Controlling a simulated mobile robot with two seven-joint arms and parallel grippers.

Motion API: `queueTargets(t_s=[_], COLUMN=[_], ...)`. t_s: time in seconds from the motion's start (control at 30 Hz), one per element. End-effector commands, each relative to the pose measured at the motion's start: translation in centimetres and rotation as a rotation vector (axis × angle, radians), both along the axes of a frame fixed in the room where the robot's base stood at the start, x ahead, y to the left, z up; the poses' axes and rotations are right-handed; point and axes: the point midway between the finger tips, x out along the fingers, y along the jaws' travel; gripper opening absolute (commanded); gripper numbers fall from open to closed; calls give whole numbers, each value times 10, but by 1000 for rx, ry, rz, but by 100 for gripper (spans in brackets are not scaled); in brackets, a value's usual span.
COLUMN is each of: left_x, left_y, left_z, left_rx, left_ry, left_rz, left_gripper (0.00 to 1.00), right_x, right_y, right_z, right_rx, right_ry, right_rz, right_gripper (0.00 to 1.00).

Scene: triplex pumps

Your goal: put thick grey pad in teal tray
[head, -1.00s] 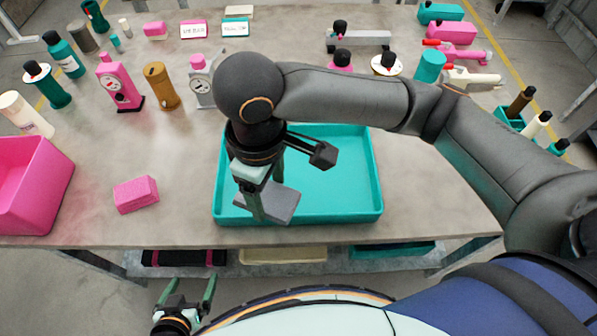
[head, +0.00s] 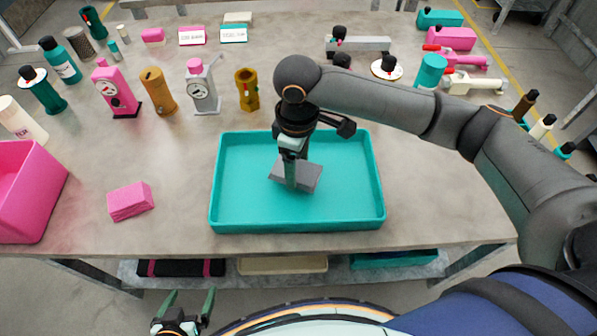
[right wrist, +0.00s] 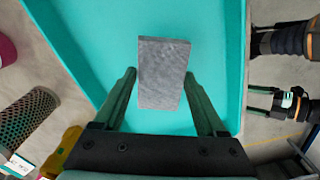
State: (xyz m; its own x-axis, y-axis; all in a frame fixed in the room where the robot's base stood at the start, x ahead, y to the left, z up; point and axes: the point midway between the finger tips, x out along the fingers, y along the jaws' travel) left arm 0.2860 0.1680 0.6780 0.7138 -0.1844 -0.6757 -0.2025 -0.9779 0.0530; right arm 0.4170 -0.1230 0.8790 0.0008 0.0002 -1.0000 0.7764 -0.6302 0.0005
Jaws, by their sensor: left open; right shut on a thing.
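The thick grey pad (head: 310,177) is held by my right gripper (head: 291,180) over the middle of the teal tray (head: 230,219). In the right wrist view the pad (right wrist: 163,75) sits between the two green fingers, with the teal tray floor (right wrist: 215,60) behind it. I cannot tell whether the pad touches the tray floor. My left gripper (head: 190,304) is open and empty, low in front of the table's front edge.
A pink pad stack (head: 130,201) lies left of the tray, near a pink bin (head: 30,190). Gauges and brown cylinders (head: 247,90) stand behind the tray. Bare table lies right of the tray.

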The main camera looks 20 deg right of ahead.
Motion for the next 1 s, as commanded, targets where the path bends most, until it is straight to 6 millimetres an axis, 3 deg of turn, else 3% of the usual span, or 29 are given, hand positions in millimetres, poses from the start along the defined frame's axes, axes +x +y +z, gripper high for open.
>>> queueTargets(t_s=[0.2,0.6,0.63,0.83,1.0], left_x=[0,2,2,3,3], left_y=[-2,-3,-3,-3,-3], left_z=[-4,0,0,0,0], left_rx=[-2,-4,-4,-5,-5], left_ry=[5,0,-1,-4,-5], left_rz=[-3,-6,-6,-6,-5], left_gripper=[100,100,100,100,100], right_x=[2,2,2,2,2], right_y=[-3,-3,-3,-3,-2], right_z=[-32,-37,-37,-37,-37], right_rx=[-2,-1,-1,-1,-1], right_ry=[2,1,0,0,-1], right_rz=[0,0,0,0,0], right_gripper=[21,21,77,99,100])
